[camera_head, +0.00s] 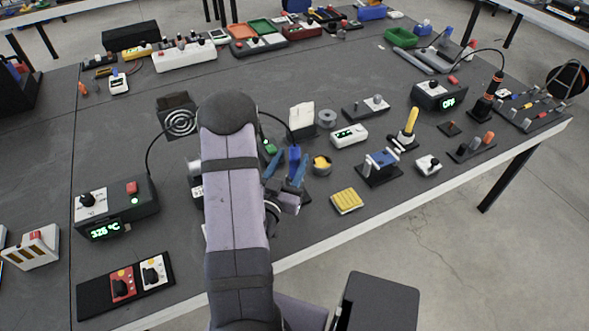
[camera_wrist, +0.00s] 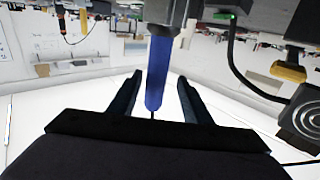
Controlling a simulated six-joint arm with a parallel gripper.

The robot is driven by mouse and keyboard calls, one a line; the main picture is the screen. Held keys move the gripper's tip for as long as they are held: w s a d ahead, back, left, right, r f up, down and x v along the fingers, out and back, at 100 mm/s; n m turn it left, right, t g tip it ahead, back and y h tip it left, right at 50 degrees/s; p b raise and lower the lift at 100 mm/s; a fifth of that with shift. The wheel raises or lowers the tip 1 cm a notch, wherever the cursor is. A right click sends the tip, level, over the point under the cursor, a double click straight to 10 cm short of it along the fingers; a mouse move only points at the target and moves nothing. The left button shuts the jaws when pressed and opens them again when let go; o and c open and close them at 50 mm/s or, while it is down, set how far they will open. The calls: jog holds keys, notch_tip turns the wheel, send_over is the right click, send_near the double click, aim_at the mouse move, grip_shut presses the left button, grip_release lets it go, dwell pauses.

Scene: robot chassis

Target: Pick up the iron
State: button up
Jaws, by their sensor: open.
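The soldering iron has a blue handle (camera_head: 294,158) and stands upright in the head view, just past my arm. A dark cable arches to its top. In the wrist view the blue handle (camera_wrist: 158,70) shows between my two fingers, with a gap on each side. My gripper (camera_head: 286,168) is open around the handle and not closed on it; the wrist view shows the open fingers too (camera_wrist: 160,77). The iron's lower part and its holder are partly hidden by my gripper and arm.
A station reading 328 °C (camera_head: 116,208) stands at left. A second station (camera_head: 438,94) reads OFF, near an orange and black iron (camera_head: 487,97). A yellow sponge (camera_head: 347,201) and blue-topped block (camera_head: 380,163) lie right of my gripper. The table's front edge is close.

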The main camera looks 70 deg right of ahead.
jog(key=d, duration=0.1)
jog(key=d+p, duration=0.2)
jog(key=shift+s+d+r, duration=0.15)
jog(key=shift+s+d, duration=0.2)
jog(key=shift+d, duration=0.7)
jog(key=c, duration=1.1)
